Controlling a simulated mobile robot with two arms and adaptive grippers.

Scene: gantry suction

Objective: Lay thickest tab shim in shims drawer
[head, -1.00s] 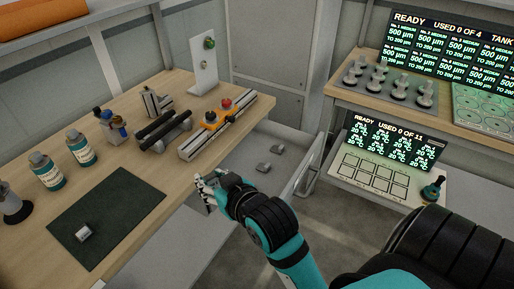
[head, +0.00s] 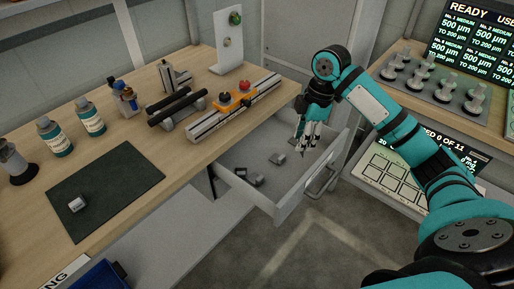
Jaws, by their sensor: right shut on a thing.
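My right gripper (head: 303,145) is over the far right part of the open drawer (head: 292,205), fingers pointing down. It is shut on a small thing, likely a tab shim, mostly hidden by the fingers. Several small grey metal pieces, which look like shims, lie apart on the drawer floor: one at the left (head: 240,172), one in front (head: 256,180), one farther back (head: 278,158). Another grey metal piece (head: 77,204) sits on the dark green mat (head: 118,188) on the bench. I cannot compare their thicknesses. My left gripper is not in view.
The wooden bench (head: 165,150) holds bottles (head: 90,121), black bars (head: 176,105) and a rail with an orange block (head: 236,101). The drawer handle (head: 321,180) faces the right. A blue bin (head: 103,277) is at bottom left. The right bench has screens and knobs.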

